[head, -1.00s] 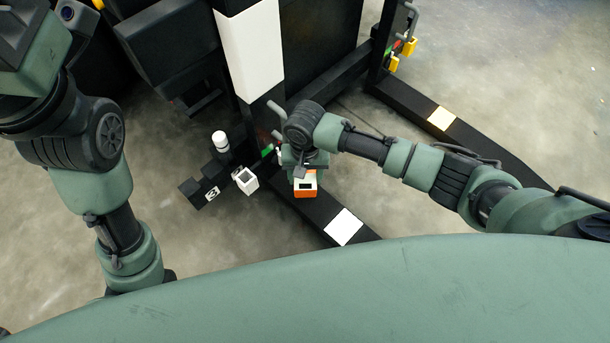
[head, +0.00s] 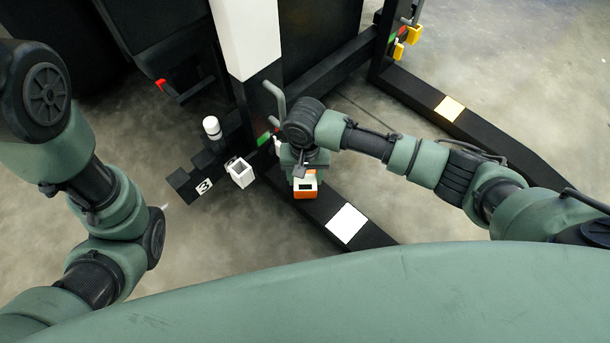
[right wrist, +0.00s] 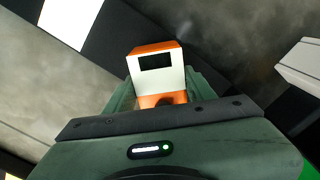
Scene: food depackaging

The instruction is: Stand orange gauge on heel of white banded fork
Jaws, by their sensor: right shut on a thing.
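The orange gauge (head: 305,194), an orange and white block with a dark window, is in my right gripper (head: 304,176). In the right wrist view the gauge (right wrist: 158,74) sits upright between the green fingers of the right gripper (right wrist: 165,95), which is shut on it. The white banded fork (head: 312,210) is a long black beam with a white band (head: 347,223). In the head view the gauge overlaps the fork between the band and the upright; I cannot tell whether they touch. My left gripper is not in view; only the left arm shows.
A white open box (head: 240,172), a white-capped post (head: 212,128) and a black piece marked 3 (head: 204,186) are left of the gauge. A grey bent handle (head: 275,100) rises behind my right gripper.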

